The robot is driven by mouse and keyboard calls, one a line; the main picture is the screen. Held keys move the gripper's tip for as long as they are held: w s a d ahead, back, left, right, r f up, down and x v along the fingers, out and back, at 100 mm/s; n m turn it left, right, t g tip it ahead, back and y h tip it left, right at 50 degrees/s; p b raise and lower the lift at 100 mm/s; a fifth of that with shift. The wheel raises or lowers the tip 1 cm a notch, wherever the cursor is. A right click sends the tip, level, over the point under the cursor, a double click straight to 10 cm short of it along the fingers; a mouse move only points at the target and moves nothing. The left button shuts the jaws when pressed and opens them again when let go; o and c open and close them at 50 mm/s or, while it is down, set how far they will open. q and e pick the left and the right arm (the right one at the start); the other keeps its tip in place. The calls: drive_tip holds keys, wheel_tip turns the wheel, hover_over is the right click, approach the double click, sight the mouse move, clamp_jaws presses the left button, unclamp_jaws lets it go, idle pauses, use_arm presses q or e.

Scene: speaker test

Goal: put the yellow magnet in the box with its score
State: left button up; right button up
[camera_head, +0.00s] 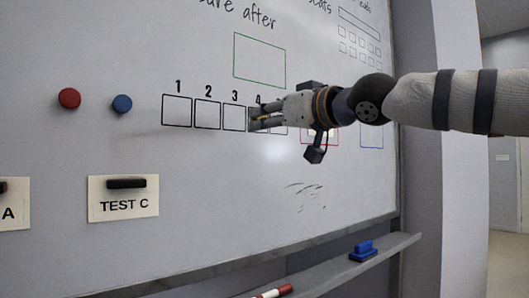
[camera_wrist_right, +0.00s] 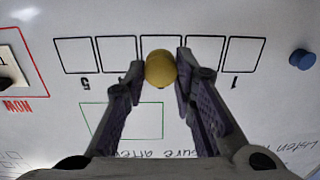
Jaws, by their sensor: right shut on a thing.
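My right gripper (camera_head: 259,119) reaches in from the right at the whiteboard and is shut on the yellow magnet (camera_wrist_right: 160,68). In the wrist view the round magnet sits between the two fingertips (camera_wrist_right: 160,75), in front of the middle of the row of score boxes. In the head view only a sliver of the magnet shows, and the fingers cover part of box 4. Box 1 (camera_head: 177,111), box 2 (camera_head: 207,114) and box 3 (camera_head: 234,118) are visible and empty. I cannot tell whether the magnet touches the board. My left gripper is not in view.
A red magnet (camera_head: 69,98) and a blue magnet (camera_head: 122,103) are on the board left of the boxes. A TEST C card (camera_head: 123,199) hangs below under a black magnet. A blue eraser (camera_head: 363,251) and a marker (camera_head: 273,292) lie on the ledge.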

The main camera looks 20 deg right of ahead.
sight(235, 118)
drive_tip(key=shift+s+r, duration=0.2)
drive_tip(key=shift+r, duration=0.3)
drive_tip(key=shift+s+r, duration=0.2)
drive_tip(key=shift+r, duration=0.25)
drive_tip(key=x, duration=0.4)
drive_tip(key=shift+w, duration=0.1)
drive_tip(key=x, duration=0.1)
drive_tip(key=b+x, duration=0.1)
drive_tip(key=x, duration=0.1)
drive_tip(key=shift+w+f, duration=0.25)
drive_tip(key=shift+w, duration=0.1)
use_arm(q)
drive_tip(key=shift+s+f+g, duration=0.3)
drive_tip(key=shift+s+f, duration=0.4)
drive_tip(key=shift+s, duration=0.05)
use_arm(e)
drive_tip(key=shift+a+r, duration=0.1)
drive_tip(key=shift+r, duration=0.05)
drive_tip(key=shift+r, duration=0.1)
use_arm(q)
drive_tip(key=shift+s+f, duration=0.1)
use_arm(e)
drive_tip(key=shift+w+a, duration=0.15)
drive_tip(key=shift+w, duration=0.25)
